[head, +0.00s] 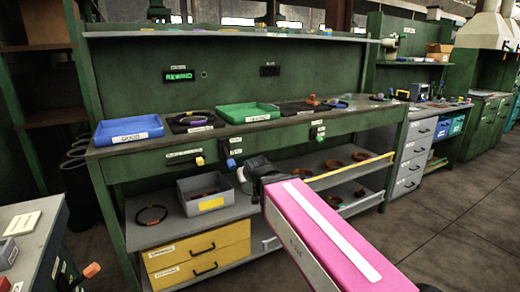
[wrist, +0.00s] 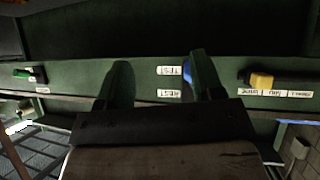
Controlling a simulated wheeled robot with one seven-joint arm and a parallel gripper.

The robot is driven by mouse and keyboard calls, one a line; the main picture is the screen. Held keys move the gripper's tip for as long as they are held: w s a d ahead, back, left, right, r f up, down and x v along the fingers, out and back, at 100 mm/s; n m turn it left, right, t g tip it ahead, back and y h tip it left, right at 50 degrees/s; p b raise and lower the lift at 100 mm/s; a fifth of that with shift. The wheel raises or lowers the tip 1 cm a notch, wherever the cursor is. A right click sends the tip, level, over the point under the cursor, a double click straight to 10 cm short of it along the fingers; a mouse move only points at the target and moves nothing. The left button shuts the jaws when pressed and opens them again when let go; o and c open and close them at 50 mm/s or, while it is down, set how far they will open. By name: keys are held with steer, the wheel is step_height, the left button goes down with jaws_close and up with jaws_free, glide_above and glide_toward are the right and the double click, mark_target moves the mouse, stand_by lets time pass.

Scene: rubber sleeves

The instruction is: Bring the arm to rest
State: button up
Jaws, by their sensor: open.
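My pink arm reaches from the lower right of the head view toward the bench front. My gripper (head: 250,172) is dark and sits in front of the green workbench (head: 255,141), below its top edge. In the wrist view my gripper (wrist: 160,82) has its two fingers apart, with nothing seen between them. The bench's green front panel and its upside-down labels lie beyond the fingers. A blue knob (wrist: 187,70) shows beside the right finger, partly hidden by it. I cannot tell how far the fingertips are from the panel.
A blue tray (head: 128,130) and a green tray (head: 248,113) stand on the bench top. A grey bin (head: 205,204) and a black ring (head: 152,215) are on the lower shelf. A yellow rail (head: 350,172) edges the shelf at right. Open floor (head: 455,215) lies to the right.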

steer(key=s+d+f+m+g+h, duration=0.1)
steer(key=s+d+f+g, duration=0.2)
steer(key=d+f, duration=0.5)
steer(key=s+d+f+m+g+h, duration=0.1)
steer(key=s+d+f+m+g, duration=0.1)
steer(key=d+f, duration=0.7)
steer(key=s+d+f+m+g+h, duration=0.1)
steer(key=s+d+f+g, duration=0.3)
steer(key=d+f, duration=0.5)
steer(key=d+m+g, duration=0.1)
steer(key=d, duration=0.1)
steer(key=shift+s+d, duration=0.2)
steer(key=shift+d, duration=0.1)
steer(key=shift+s, duration=0.1)
